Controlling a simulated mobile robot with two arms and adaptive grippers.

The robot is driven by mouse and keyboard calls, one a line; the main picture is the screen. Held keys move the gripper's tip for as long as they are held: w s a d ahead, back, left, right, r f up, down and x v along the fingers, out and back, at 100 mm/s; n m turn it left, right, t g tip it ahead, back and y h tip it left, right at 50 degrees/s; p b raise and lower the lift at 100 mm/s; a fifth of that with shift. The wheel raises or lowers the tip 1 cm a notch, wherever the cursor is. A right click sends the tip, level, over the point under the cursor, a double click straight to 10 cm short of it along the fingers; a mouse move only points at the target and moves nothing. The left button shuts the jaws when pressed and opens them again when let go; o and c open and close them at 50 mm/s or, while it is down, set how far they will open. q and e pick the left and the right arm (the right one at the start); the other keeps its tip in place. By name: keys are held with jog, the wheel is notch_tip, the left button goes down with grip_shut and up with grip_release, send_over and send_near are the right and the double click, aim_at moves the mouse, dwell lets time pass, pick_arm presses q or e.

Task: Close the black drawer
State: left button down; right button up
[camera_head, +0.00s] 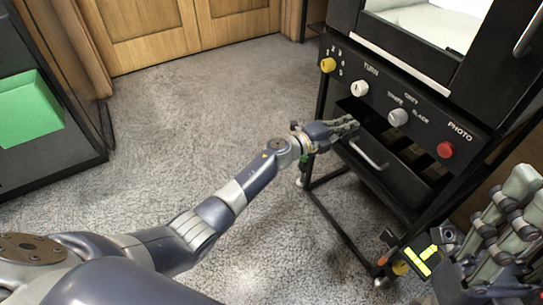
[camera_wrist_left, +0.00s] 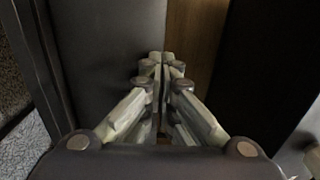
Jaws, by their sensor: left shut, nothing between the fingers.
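The black drawer (camera_head: 398,193) is in the black cabinet, below the row of knobs. It stands open; its dark inside shows behind the front, which has a metal bar handle (camera_head: 368,153). My left gripper (camera_head: 347,126) is shut and empty, by the drawer's left rear end, just under the knob panel. I cannot tell whether it touches the drawer. In the left wrist view the closed fingertips (camera_wrist_left: 161,62) point at dark panels and a brown strip. My right gripper (camera_head: 515,195) is at the lower right, apart from the drawer; its finger state is unclear.
The knob panel (camera_head: 425,118) above the drawer has yellow, white and grey knobs and a red button (camera_head: 445,150). The cabinet stands on thin black legs. A dark unit with a green panel (camera_head: 28,108) is at the left. Grey carpet (camera_head: 220,95) between is clear.

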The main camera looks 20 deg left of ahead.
pick_arm(q)
jog(key=shift+w+r, duration=0.15)
jog(key=shift+r, duration=0.25)
